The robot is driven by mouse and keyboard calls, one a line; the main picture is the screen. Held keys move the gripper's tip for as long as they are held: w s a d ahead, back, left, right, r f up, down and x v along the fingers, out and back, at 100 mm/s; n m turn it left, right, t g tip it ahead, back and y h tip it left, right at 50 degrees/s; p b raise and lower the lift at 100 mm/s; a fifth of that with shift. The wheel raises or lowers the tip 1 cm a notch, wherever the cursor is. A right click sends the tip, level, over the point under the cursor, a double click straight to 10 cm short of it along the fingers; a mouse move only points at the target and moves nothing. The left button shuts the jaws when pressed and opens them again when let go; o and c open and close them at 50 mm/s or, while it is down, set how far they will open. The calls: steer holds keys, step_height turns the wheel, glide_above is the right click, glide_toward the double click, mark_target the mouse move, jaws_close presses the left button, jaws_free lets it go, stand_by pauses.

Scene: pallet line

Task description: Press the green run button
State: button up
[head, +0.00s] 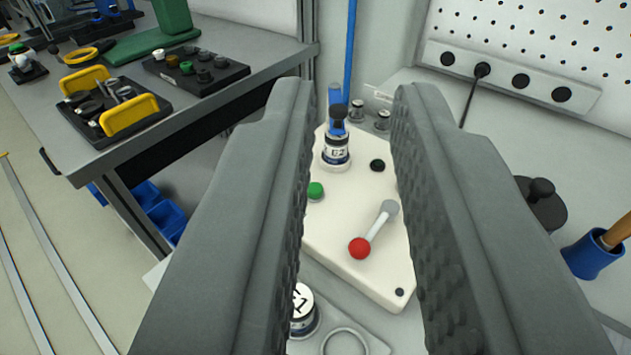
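The green run button (316,190) sits on the left side of a white control panel (385,270), just right of my left finger. My gripper (345,92) is open, with its two dark textured fingers on either side of the panel and nothing between them. The same panel has a lever with a red ball (359,248), a black button (377,165) and a jar labelled G2 (336,150) at its back. The fingers hide parts of the panel's left and right sides. I cannot tell how far the fingertips are above the panel.
A labelled jar (303,310) stands in front of the panel, next to an empty ring (345,342). A grey workbench (40,122) with a black tool tray (117,105) is at left. A blue cup (592,255) is at right. A blue upright (349,50) rises behind.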

jaws_close()
stand_by(1.4)
